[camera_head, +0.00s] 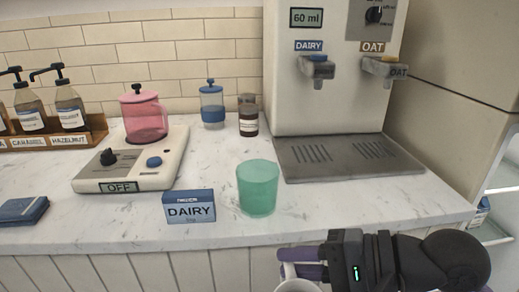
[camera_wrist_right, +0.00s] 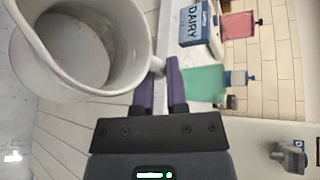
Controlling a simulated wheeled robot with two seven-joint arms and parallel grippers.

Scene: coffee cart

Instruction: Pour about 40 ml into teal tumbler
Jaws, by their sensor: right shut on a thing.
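The teal tumbler (camera_head: 258,190) stands upright near the front edge of the marble counter. It also shows, turned sideways, in the right wrist view (camera_wrist_right: 203,84). My right gripper (camera_head: 286,263) is low in front of the counter's front edge, to the right of and nearer than the tumbler. Its purple fingers are shut on a white mug (camera_wrist_right: 82,45) by the handle side. In the head view only part of the mug (camera_head: 298,285) shows at the bottom edge. Its inside looks grey; I cannot tell whether it holds liquid. My left gripper is out of view.
A "DAIRY" box (camera_head: 189,207) stands just left of the tumbler. Behind are a dispenser (camera_head: 330,90) reading "60 ml" and its drip tray (camera_head: 350,157). A hot plate (camera_head: 85,176) marked "OFF" carries a pink pitcher (camera_head: 143,119). Counter right of the tumbler is clear.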

